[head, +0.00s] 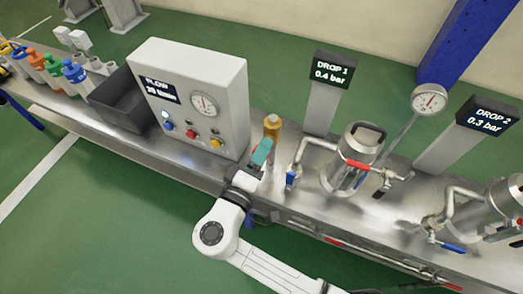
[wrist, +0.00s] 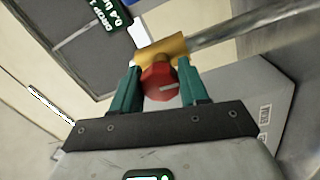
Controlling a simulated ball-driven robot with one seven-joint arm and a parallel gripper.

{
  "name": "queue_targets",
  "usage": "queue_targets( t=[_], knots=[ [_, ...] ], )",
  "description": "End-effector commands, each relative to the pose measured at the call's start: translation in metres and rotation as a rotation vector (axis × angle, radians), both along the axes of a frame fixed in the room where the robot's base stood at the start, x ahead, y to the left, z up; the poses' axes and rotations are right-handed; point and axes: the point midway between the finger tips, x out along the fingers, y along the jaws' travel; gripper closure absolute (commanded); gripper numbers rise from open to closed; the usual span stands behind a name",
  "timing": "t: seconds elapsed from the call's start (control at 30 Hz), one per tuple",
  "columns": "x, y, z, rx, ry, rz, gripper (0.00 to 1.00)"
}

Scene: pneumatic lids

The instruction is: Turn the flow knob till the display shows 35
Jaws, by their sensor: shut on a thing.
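The red flow knob (wrist: 158,82) sits on a brass valve body (wrist: 160,50) in the wrist view. The teal fingers of my gripper (wrist: 160,85) are on both sides of the knob and shut on it. A pale mark line shows on the knob's face. In the head view my gripper (head: 262,152) is just in front of the brass valve body (head: 272,124), and the knob is mostly hidden. The flow display (head: 159,90) on the white cabinet reads FLOW with a small number, perhaps 20 or 28, too blurred to be sure.
The white cabinet (head: 225,90) has a round gauge and coloured buttons, left of the valve. A steel vessel (head: 358,150) with pipes and red and blue handles stands to the right. DROP 1 (head: 333,70) reads 0.4 bar; DROP 2 (head: 488,117) reads 0.3 bar.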

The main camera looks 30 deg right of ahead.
Motion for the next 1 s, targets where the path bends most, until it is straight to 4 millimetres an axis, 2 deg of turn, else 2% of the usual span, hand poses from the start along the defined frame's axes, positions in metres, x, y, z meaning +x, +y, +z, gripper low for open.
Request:
queue_targets(
  t=[0.13, 0.17, 0.4, 0.63, 0.77, 1.0],
  knots=[
    [0.0, 0.001, -0.003, 0.001, 0.006, 0.003, 0.86],
    [0.0, 0.001, -0.003, 0.001, 0.006, 0.003, 0.54],
    [0.0, 0.0, -0.002, 0.001, 0.003, 0.002, 0.32],
    [0.0, 0.001, -0.001, 0.001, 0.001, 0.0, 0.32],
    [-0.004, 0.007, -0.001, 0.001, 0.0, 0.001, 0.32],
    [-0.027, 0.042, -0.003, 0.0, 0.003, 0.005, 0.32]
  ],
)
